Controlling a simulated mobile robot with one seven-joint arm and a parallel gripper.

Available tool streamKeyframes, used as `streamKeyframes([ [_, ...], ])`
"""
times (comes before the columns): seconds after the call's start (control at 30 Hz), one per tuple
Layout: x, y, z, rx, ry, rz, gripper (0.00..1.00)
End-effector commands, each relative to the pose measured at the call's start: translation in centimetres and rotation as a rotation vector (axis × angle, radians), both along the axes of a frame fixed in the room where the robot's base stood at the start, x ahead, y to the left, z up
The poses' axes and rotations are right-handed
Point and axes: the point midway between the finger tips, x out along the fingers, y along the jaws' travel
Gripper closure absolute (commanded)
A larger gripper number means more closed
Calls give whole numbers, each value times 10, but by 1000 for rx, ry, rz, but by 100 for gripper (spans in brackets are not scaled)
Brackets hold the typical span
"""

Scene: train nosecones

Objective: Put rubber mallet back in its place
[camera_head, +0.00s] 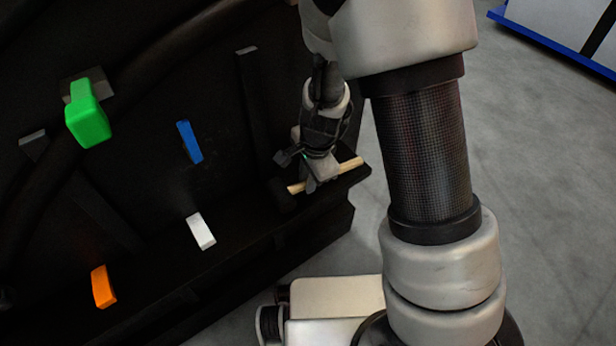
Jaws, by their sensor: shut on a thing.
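The rubber mallet shows by its pale wooden handle (349,165), which lies slanted at the right end of the dark ledge. A dark rounded shape at the handle's left end looks like its black head, but it is hard to make out against the dark surface. My gripper (312,180) is shut on the handle around its middle and hides part of it. I cannot tell whether the mallet touches the ledge or hangs just above it.
The dark structure (150,225) fills the left side. It carries a green block (88,114), a blue piece (189,142), a white piece (201,231) and an orange piece (103,287). Grey floor (545,190) is open at right; a blue-edged platform (550,45) stands at upper right.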

Motion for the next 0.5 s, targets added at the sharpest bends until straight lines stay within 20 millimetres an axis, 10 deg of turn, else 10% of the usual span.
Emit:
streamKeyframes([
  [0.1,0,0,1,0,-1,0,100],
  [0.13,0,0,1,0,-1,0,80],
  [0.27,0,0,1,0,-1,0,60],
  [0.5,0,0,0,0,1,0,60],
])
